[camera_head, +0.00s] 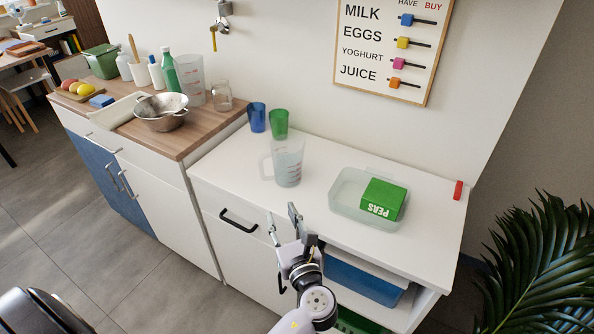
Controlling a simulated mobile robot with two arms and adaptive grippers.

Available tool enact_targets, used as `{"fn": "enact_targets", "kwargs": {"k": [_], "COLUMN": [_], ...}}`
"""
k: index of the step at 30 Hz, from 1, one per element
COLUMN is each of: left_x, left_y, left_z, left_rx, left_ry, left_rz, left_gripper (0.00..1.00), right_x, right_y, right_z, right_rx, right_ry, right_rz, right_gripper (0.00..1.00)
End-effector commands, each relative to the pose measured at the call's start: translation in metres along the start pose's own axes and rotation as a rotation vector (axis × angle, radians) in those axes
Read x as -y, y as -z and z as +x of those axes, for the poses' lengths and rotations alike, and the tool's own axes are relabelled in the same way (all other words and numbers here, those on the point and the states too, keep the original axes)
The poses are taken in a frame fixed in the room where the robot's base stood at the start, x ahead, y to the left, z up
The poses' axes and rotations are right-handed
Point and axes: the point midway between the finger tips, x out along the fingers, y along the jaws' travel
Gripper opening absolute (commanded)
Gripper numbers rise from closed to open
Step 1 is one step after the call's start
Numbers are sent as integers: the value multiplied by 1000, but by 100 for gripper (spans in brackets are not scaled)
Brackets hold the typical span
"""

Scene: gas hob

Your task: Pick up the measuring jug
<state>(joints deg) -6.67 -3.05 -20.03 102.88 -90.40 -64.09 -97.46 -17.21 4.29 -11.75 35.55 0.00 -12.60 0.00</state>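A clear measuring jug (288,165) with reddish markings stands upright on the white counter, its handle on the left side. My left gripper (282,212) is just in front of the counter's front edge, below the jug in the picture. Its two fingers point up toward the jug and are spread apart, with nothing between them. It appears apart from the jug. A second clear container with markings (190,80) stands on the wooden worktop at the left. My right gripper is not in view.
Blue (256,117) and green (278,124) cups stand behind the jug. A clear tub (347,196) holding a green peas box (382,198) is to the right. A metal colander (160,113) sits on the wooden worktop. A drawer handle (238,221) is left of my gripper.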

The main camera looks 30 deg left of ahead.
Motion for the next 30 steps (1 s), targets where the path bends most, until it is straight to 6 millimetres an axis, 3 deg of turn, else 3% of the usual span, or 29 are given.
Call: {"fn": "enact_targets", "kwargs": {"k": [5,18,30], "left_x": [-2,-3,-5], "left_y": [-9,-10,-8], "left_z": [10,100,139], "left_rx": [21,19,18], "left_ry": [-12,-11,-12], "left_rz": [14,12,12], "left_gripper": [34,34,34], "right_x": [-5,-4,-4], "right_y": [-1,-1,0], "right_z": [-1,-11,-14], "right_rx": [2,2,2], "right_ry": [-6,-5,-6], "right_rz": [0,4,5], "right_gripper": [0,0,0]}}
